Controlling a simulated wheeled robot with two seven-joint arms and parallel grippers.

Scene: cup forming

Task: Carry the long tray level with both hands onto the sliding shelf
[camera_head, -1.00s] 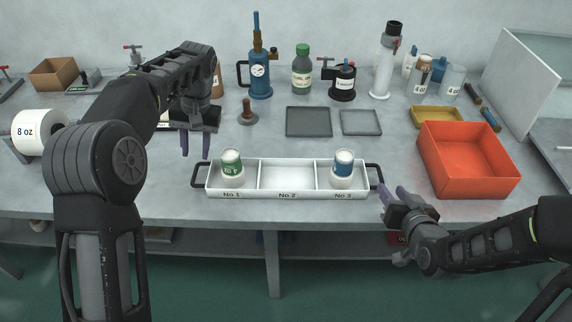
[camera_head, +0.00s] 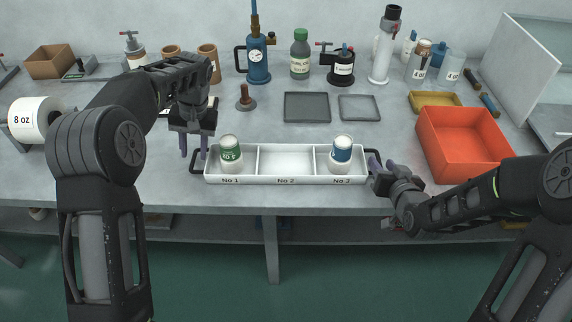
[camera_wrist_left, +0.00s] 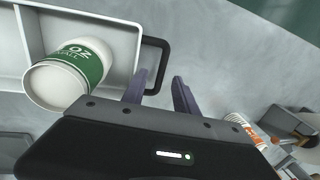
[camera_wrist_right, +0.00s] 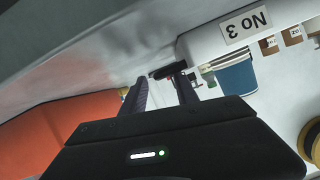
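The long white tray (camera_head: 285,178) lies on the bench, with compartments marked No 1, No 2 and No 3 and a black handle at each end. A green-labelled cup (camera_head: 230,153) stands in No 1 and a blue-labelled cup (camera_head: 342,153) in No 3; No 2 is empty. My left gripper (camera_head: 192,150) is open above the left handle (camera_head: 197,164); in the left wrist view the handle (camera_wrist_left: 157,62) is close to its fingers. My right gripper (camera_head: 374,164) is open at the right handle, partly hidden; in the right wrist view this handle (camera_wrist_right: 172,70) lies beyond the fingertips.
An orange bin (camera_head: 462,147) stands right of the tray, near my right arm. Two grey trays (camera_head: 307,107) lie behind it. Bottles and tools line the back. I cannot make out the sliding shelf. The bench's front edge is just in front of the tray.

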